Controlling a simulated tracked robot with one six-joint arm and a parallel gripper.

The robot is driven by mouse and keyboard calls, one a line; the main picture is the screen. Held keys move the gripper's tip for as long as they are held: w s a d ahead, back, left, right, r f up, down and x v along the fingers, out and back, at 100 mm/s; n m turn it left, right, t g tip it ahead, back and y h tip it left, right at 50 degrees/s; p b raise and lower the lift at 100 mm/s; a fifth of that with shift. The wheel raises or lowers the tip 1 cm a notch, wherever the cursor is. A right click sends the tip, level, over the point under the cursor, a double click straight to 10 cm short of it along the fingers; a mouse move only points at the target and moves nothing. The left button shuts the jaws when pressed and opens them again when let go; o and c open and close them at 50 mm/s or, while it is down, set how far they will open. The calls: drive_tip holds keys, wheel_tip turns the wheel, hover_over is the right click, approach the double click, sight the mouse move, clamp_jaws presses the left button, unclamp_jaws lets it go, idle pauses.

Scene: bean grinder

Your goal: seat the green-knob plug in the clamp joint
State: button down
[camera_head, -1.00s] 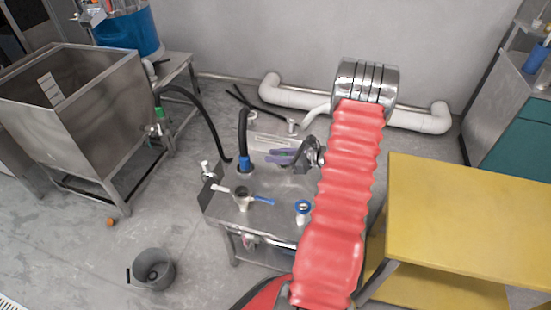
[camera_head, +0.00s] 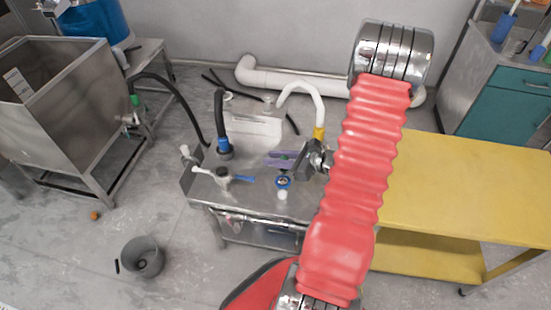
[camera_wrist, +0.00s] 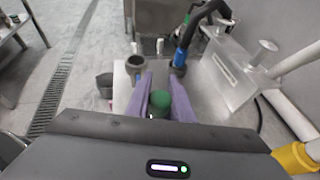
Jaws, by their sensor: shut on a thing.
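My gripper (camera_head: 280,158) has purple fingers and is above the steel table (camera_head: 262,205), right of a black hose with a blue collar (camera_head: 223,146). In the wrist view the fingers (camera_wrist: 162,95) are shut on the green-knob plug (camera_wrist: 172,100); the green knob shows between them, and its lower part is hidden. A fitting with a blue ring (camera_head: 283,182) stands on the table just in front of the gripper. An open-topped grey fitting (camera_head: 224,176) stands at left, beside a blue lever. I cannot tell for sure which fitting is the clamp joint.
A white hose with a yellow collar (camera_head: 319,132) is just right of the gripper. A pale box (camera_head: 253,124) is at the table's back. A yellow table (camera_head: 450,190) is at right, a grey bucket (camera_head: 142,258) on the floor, and a steel hopper (camera_head: 65,110) at left.

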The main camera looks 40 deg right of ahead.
drive_tip(key=shift+f, duration=0.2)
drive_tip(key=shift+w+f, duration=0.1)
drive_tip(key=shift+f, duration=2.65)
drive_tip(key=shift+f, duration=0.7)
drive_tip(key=c, duration=1.5)
unclamp_jaws()
drive_tip(key=shift+o, duration=0.2)
